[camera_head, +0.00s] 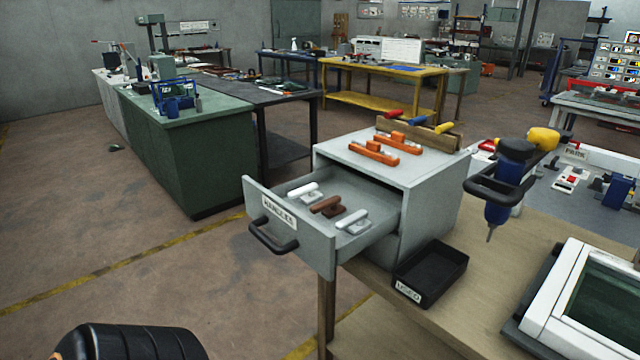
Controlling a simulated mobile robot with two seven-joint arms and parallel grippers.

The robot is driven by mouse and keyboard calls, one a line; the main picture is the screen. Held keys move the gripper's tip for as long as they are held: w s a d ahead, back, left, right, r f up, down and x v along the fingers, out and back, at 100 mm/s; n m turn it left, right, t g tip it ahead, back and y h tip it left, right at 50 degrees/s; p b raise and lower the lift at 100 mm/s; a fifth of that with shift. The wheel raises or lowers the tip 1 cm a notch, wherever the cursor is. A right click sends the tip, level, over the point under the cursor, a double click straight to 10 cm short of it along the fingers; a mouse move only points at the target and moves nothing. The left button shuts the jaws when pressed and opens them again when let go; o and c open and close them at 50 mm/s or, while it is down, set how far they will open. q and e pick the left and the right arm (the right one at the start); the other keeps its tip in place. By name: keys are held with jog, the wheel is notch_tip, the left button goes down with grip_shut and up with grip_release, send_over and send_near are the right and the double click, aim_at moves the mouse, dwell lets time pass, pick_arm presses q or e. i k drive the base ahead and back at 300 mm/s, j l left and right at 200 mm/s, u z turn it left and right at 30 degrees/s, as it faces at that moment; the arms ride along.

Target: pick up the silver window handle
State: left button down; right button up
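An open drawer (318,246) labelled "HANDLES" sticks out of the grey cabinet (432,205). Three window handles lie in it in a row. A white handle (303,189) is at the left, a brown handle (326,205) in the middle, and a pale, light grey handle (352,221) at the right. The right one may be the silver handle, but the two pale ones look much alike. All three lie apart from one another on the drawer floor. Neither of my grippers shows in this view.
Orange-handled clamps (374,152) lie on the cabinet top. A black tray labelled "USED" (432,275) sits on the wooden bench (400,330). A blue-black power tool (505,180) is right of the cabinet. A white window frame (580,300) lies at right. A black rounded object (130,343) shows bottom left.

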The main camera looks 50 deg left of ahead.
aim_at(355, 223)
jog(key=u, duration=1.9)
